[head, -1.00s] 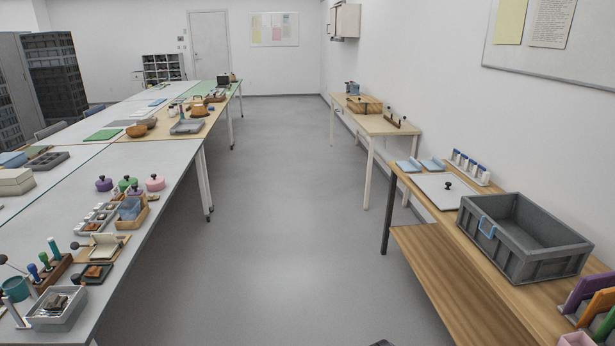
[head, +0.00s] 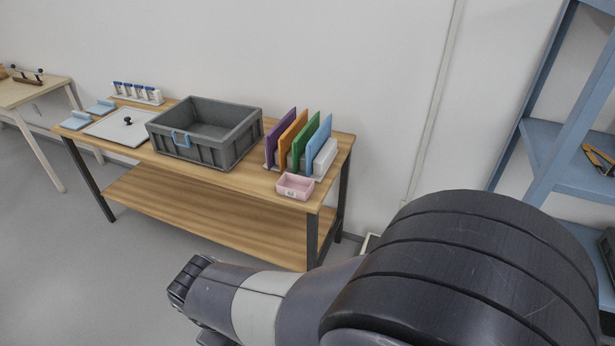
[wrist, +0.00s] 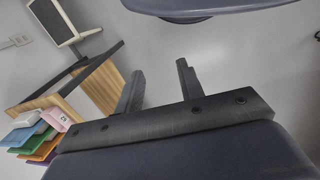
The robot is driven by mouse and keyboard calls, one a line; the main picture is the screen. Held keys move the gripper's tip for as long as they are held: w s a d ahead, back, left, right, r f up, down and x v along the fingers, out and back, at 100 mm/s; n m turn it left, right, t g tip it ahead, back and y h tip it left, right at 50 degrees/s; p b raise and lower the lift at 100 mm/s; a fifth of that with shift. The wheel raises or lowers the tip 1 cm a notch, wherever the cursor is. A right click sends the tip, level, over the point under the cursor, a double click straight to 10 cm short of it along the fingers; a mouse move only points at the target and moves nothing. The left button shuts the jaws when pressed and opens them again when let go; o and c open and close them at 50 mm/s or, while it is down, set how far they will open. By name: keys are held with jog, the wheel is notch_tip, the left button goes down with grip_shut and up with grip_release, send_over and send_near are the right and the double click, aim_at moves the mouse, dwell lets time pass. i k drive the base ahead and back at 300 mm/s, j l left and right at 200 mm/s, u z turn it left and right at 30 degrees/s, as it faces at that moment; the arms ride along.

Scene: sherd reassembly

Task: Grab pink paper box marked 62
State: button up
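The pink paper box (head: 295,186) is small and open-topped. It stands at the front right of the wooden table (head: 225,181), in front of the upright colored boards. In the head view my arm fills the lower right.
A grey crate (head: 205,133) with a blue handle stands left of the box. Purple, orange, green and blue boards (head: 300,140) stand in a rack behind the box. A blue shelf unit (head: 560,150) is at the right. Open floor lies at the lower left.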

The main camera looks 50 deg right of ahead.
aim_at(290, 186)
jog(key=z, duration=1.55)
jog(key=i+l+u, duration=0.1)
jog(key=l, duration=0.25)
jog(key=i+l, duration=0.25)
jog(key=l, duration=0.15)
jog(key=i+l+u, duration=0.15)
jog(key=l, duration=0.2)
jog(key=i+l, duration=0.15)
jog(key=l, duration=0.25)
jog(key=i+l+u, duration=0.15)
jog(key=l, duration=0.25)
